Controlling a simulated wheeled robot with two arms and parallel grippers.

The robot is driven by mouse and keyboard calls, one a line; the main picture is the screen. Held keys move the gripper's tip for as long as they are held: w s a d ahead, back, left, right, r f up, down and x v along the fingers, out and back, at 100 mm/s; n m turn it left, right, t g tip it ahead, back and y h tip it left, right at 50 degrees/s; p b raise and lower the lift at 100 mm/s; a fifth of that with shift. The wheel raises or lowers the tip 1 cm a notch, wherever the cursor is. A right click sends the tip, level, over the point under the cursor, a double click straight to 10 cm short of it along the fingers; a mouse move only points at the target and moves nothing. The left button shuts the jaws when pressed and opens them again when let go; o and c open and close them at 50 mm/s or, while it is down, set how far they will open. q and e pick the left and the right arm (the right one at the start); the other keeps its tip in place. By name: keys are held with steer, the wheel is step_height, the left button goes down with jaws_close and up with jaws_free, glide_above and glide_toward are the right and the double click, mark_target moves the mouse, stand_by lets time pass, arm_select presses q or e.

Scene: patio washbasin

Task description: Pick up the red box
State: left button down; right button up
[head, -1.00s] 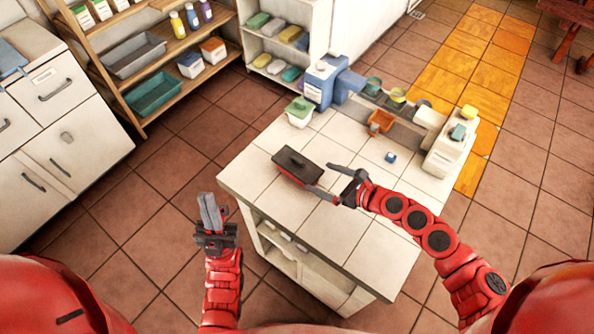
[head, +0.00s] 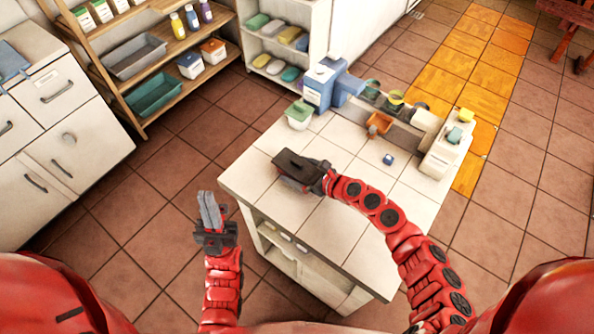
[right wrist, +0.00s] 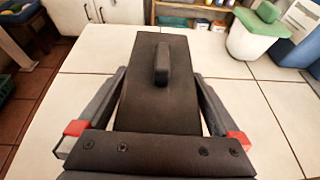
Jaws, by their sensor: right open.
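The red box (head: 294,160) sits on the white tiled counter. Its dark brown lid with a raised handle faces up, and my right gripper hides most of its side. In the right wrist view the lid of the red box (right wrist: 158,95) fills the middle. My right gripper (head: 300,178) is open, with one finger along each side of the box, as the right wrist view shows (right wrist: 158,75). Whether the fingers touch the box I cannot tell. My left gripper (head: 209,204) has its fingers together, apart from the counter on its left side, and appears empty.
The tiled counter (head: 345,225) is clear in front of the box. A white tub with a green lid (head: 299,115) and a blue dispenser (head: 322,85) stand behind it.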

steer(key=shift+w+a+f, duration=0.1)
steer(key=shift+a, duration=0.05)
steer(key=c, duration=1.2)
